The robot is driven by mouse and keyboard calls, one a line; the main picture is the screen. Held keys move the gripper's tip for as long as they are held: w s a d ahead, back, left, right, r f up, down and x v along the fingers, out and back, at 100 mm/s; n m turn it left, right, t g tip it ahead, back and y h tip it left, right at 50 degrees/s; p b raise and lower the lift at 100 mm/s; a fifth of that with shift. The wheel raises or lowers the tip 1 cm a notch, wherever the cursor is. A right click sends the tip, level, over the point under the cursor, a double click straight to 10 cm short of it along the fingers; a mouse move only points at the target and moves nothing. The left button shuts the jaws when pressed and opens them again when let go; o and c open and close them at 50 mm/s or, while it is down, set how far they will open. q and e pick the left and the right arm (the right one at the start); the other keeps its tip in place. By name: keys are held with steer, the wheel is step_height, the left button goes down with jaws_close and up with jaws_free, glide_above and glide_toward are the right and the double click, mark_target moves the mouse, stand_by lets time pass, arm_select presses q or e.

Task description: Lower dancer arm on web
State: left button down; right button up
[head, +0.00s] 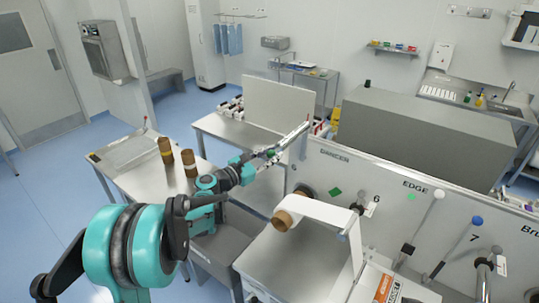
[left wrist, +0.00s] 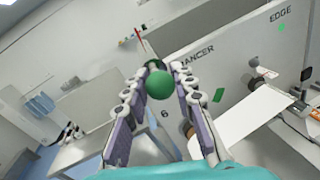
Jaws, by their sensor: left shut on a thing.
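My left gripper (head: 300,133) reaches in from the left to the upper left end of the grey panel marked DANCER (head: 345,165). In the left wrist view its two jointed fingers (left wrist: 160,78) are shut on a green ball knob (left wrist: 159,84), held between the fingertips. The dancer arm's shaft behind the knob is mostly hidden, and the knob is not clear in the head view. The white web (head: 325,212) runs from a brown roller (head: 284,221) across the front of the panel, below and right of the gripper. My right gripper is not in view.
Levers with a white knob (head: 439,194) and a blue knob (head: 477,221) stand to the right along the panel. A grey box (head: 420,135) stands behind the panel. A side table (head: 125,152) with two brown rolls stands at left. Open floor lies at far left.

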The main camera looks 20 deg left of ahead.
arm_select(q)
steer(key=s+d+f+m+y+b, duration=0.1)
steer(key=s+d+f+m+b, duration=0.1)
steer(key=d+f+m+b, duration=0.3)
steer(key=s+d+f+m+y+b, duration=0.2)
steer(key=d+f+m+b, duration=0.4)
steer(key=d, duration=0.3)
steer(key=shift+s+d+f+m+g+b, duration=0.3)
steer(key=shift+s+d+f+m, duration=0.1)
steer(key=shift+s+f+m, duration=0.4)
steer(key=shift+w+f, duration=0.1)
steer(key=c, duration=1.2)
jaws_free()
